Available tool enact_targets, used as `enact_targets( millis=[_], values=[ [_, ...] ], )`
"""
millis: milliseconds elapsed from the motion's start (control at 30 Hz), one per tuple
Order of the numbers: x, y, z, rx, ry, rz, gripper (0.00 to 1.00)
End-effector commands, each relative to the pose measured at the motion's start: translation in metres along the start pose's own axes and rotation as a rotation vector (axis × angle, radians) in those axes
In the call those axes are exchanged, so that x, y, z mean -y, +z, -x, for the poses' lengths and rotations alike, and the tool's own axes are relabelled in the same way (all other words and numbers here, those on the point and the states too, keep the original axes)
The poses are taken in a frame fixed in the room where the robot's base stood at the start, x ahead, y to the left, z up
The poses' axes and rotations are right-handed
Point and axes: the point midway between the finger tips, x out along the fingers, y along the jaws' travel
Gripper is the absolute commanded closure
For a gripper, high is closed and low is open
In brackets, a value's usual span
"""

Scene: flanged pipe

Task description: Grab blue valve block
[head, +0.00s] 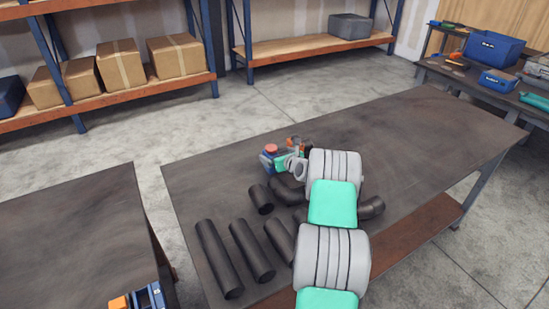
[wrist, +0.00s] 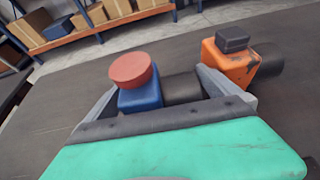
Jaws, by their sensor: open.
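The blue valve block (wrist: 141,99) has a round red knob on top and a dark pipe stub on its right side. It sits on the dark table, and in the head view it shows at the far middle part of the table (head: 268,163), just left of my gripper. My gripper (wrist: 163,84) is open. In the wrist view its left finger is close beside the blue block, and the block and stub show between the fingers. Contact cannot be told. The block's lower part is hidden behind the gripper.
An orange valve block (wrist: 229,64) with a dark top stands just right of my right finger. Several black pipes (head: 219,258) lie on the near part of the table (head: 400,130). The table's far right is clear. Shelves with boxes stand behind.

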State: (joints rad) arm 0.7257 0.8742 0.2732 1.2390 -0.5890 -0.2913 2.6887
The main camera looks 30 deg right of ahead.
Motion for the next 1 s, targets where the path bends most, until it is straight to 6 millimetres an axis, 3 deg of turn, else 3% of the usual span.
enact_targets(
  millis=[233, 1000],
  values=[
    [0.0008, 0.0000, -0.0017, 0.000, -0.001, 0.000, 0.02],
    [0.0005, 0.0001, -0.0013, 0.000, -0.001, 0.000, 0.65]
  ],
)
